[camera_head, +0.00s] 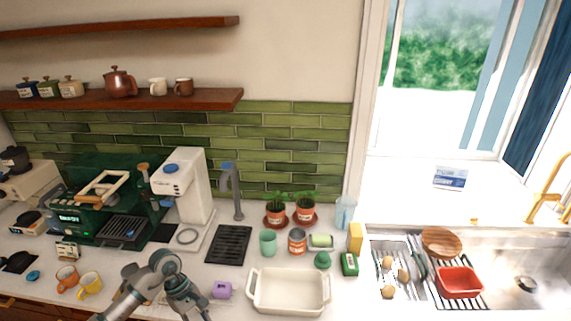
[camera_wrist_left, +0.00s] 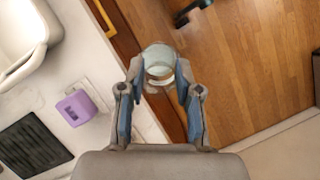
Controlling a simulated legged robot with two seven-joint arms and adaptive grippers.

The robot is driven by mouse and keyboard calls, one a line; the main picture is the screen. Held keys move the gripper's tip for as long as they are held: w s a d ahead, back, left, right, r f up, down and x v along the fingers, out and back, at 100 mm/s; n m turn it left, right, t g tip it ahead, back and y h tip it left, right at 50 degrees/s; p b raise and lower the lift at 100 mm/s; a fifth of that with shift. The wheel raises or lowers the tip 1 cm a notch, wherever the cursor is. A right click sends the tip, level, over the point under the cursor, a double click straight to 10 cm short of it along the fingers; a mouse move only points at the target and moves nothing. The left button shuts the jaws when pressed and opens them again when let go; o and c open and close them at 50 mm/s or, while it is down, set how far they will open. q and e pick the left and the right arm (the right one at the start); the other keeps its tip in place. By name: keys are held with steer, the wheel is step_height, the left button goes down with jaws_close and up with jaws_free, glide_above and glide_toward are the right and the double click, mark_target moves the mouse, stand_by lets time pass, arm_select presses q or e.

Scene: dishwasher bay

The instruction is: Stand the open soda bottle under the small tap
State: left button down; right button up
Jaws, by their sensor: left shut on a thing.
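My left gripper (camera_wrist_left: 160,72) is shut on a clear, pale glassy thing (camera_wrist_left: 158,54), which I take to be the soda bottle. The wrist view looks at it nearly end on, so its tilt and opening are hard to tell. It shows near the counter's front edge, with wooden floor behind. In the head view my left arm enters at the bottom, and the bottle cannot be made out there. The small grey tap (camera_head: 233,190) with a blue top stands at the back, over a black ribbed drip tray (camera_head: 229,245). The space under its spout is empty.
A purple block (camera_head: 221,290) and a white baking dish (camera_head: 289,291) lie right of my left arm. A white dispenser (camera_head: 182,190) stands left of the tap. A green cup (camera_head: 268,242) and potted plants (camera_head: 305,212) stand right of the tray.

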arm_select(q)
steer(key=d+m+y, duration=0.1)
steer(key=m, duration=0.2)
steer(key=d+f+m+g+y, duration=0.1)
steer(key=d+m, duration=0.1)
steer(key=m, duration=0.1)
steer(key=shift+d+f, duration=0.1)
steer(key=shift+f, duration=0.05)
steer(key=shift+w+d+f+m+g+y, duration=0.1)
steer(key=shift+d+f+m+g+y, duration=0.25)
steer(key=shift+m, duration=0.95)
steer(key=shift+w+f+m+g+y, duration=0.1)
steer(key=shift+m+y, duration=0.45)
steer(key=shift+m, duration=0.75)
steer(key=shift+f, duration=0.1)
